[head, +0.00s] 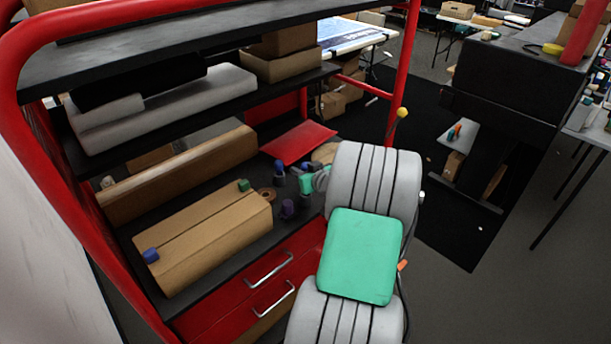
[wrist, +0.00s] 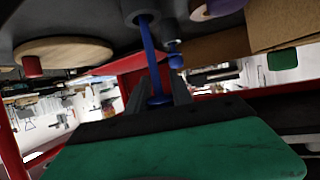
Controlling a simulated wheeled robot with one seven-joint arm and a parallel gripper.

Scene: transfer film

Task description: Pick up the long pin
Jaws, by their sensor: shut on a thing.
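In the wrist view, a long, thin blue pin (wrist: 149,50) runs between the two dark fingers of my gripper (wrist: 158,88). My gripper is shut on the pin near a blue disc-like end. The pin's other end meets a dark grey round holder (wrist: 142,12); I cannot tell whether it is still inside.
In the wrist view, a shorter blue pin (wrist: 176,60) is close beside the fingers. A round wooden piece (wrist: 65,50) lies left. A red post (head: 403,75) stands behind my arm.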

